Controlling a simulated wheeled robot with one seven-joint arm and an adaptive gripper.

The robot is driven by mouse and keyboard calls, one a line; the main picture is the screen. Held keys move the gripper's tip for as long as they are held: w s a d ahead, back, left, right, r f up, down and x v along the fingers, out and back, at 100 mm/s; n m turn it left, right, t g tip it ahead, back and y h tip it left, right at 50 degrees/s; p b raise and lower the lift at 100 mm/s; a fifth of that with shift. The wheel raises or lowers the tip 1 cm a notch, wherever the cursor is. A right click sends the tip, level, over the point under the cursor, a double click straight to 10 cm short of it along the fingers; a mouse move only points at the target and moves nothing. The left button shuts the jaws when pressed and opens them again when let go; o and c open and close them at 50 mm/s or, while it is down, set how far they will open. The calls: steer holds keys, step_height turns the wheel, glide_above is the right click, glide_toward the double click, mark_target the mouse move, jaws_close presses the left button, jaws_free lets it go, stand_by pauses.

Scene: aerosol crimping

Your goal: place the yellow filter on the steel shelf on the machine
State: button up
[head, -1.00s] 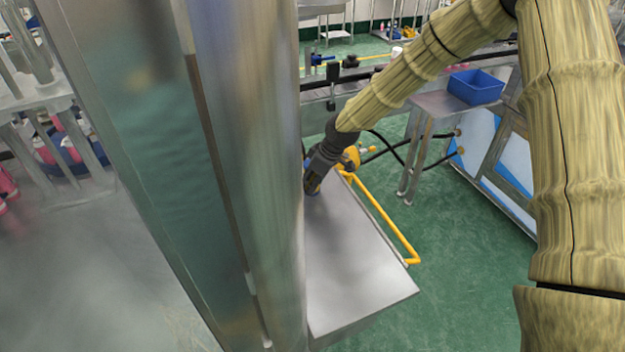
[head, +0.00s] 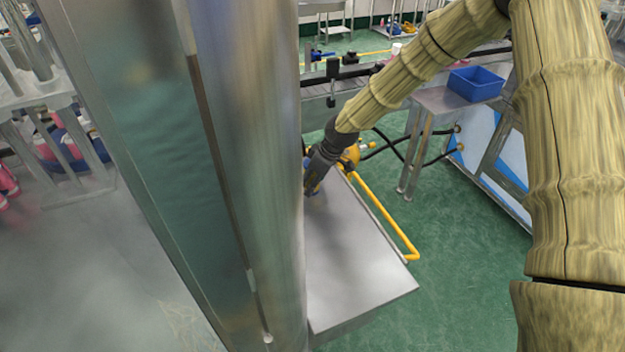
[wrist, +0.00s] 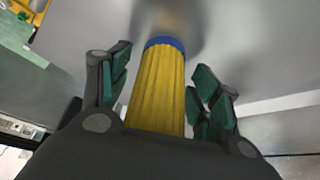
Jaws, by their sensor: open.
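The yellow filter (wrist: 158,95), ribbed with a blue end, lies between the fingers of my gripper (wrist: 163,62) in the wrist view. The fingers are open, with a narrow gap on each side of the filter. The blue end faces the steel shelf (wrist: 250,60) and seems to be at its surface, but contact is hard to tell. In the head view my gripper (head: 312,182) is low over the far end of the steel shelf (head: 350,265), partly hidden by the big steel column. The filter cannot be made out there.
A large steel column (head: 250,180) stands at the shelf's left and blocks the view. A yellow rail (head: 385,215) runs along the shelf's right side. A blue bin (head: 475,84) sits on a side table. The near part of the shelf is clear.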

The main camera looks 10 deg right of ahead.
steer(key=b+v, duration=0.3)
steer(key=v, duration=0.9)
steer(key=shift+r, duration=0.15)
